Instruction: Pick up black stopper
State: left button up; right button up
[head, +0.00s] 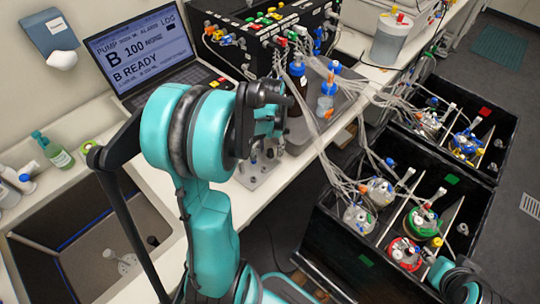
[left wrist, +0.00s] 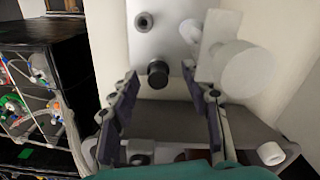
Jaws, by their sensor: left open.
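The black stopper (left wrist: 157,74) shows in the left wrist view as a short dark round piece at the near edge of a pale metal plate (left wrist: 170,45). My left gripper (left wrist: 160,79) is open, with one dark finger on each side of the stopper and visible gaps between. In the head view my left gripper (head: 264,148) points down over the metal plate (head: 258,183) on the bench, and my arm hides much of it. I cannot single out the stopper there. My right gripper is not in view; only a teal part of my right arm shows at the lower right.
A grey ring-shaped piece (left wrist: 144,21) and a white cylinder (left wrist: 250,66) are near the stopper. A laptop (head: 150,50), black pump box (head: 265,30) and bottles stand behind. Black bins (head: 400,285) with tubed vessels are at right; a sink (head: 90,240) is at left.

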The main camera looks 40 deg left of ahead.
pick_arm(q)
jog(key=shift+f, duration=0.3)
jog(key=shift+d, duration=0.1)
jog(key=c, duration=0.8)
jog(key=shift+c, duration=0.2)
